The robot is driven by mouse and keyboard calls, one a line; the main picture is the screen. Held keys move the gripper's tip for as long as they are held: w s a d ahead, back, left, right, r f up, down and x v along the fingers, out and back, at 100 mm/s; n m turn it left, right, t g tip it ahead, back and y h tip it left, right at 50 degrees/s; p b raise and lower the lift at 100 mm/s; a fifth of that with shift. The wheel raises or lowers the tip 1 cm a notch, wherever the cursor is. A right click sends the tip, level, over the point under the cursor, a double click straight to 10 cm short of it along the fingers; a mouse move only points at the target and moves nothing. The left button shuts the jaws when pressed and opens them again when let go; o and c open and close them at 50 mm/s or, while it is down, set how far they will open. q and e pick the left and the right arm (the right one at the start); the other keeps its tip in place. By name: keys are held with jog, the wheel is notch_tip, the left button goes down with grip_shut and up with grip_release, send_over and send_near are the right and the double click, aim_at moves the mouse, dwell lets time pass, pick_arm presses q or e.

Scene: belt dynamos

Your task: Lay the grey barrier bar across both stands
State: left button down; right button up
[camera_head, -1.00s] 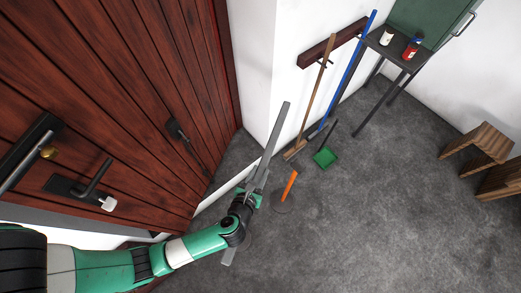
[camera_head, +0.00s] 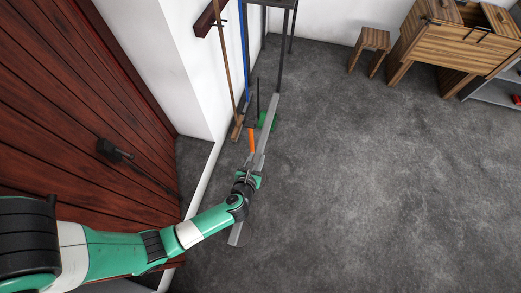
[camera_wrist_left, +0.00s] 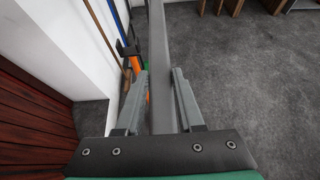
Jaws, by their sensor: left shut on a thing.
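My left gripper (camera_head: 254,168) is shut on the long grey barrier bar (camera_head: 267,130) and holds it over the floor, with a short end sticking out behind the wrist. In the left wrist view the bar (camera_wrist_left: 159,55) runs away from me between the two fingers (camera_wrist_left: 160,85). An orange post (camera_head: 251,140), which looks like one stand, is close beside the bar, partly covered by it. The post also shows in the left wrist view (camera_wrist_left: 135,65), left of the bar. Its base is hidden. I make out no second stand. My right gripper is out of view.
A wooden-handled broom (camera_head: 229,75), a blue pole (camera_head: 244,50) and a green dustpan (camera_head: 272,121) are by the white wall. A red-brown door (camera_head: 75,130) is at left. A stool (camera_head: 372,45) and wooden cabinet (camera_head: 455,45) stand at back right. The grey floor between is open.

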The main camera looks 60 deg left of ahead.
pick_arm(q)
jog(key=shift+a, duration=0.15)
jog(key=s+a+f+b, duration=0.3)
jog(key=f+b, duration=0.1)
jog(key=f, duration=0.2)
jog(key=s+a+f+b, duration=0.3)
jog(key=a+f+b, duration=0.1)
jog(key=f, duration=0.2)
jog(key=shift+s+a+f, duration=0.25)
jog(key=shift+a+f, duration=0.05)
dwell(0.4)
jog(key=shift+c, duration=2.2)
grip_release()
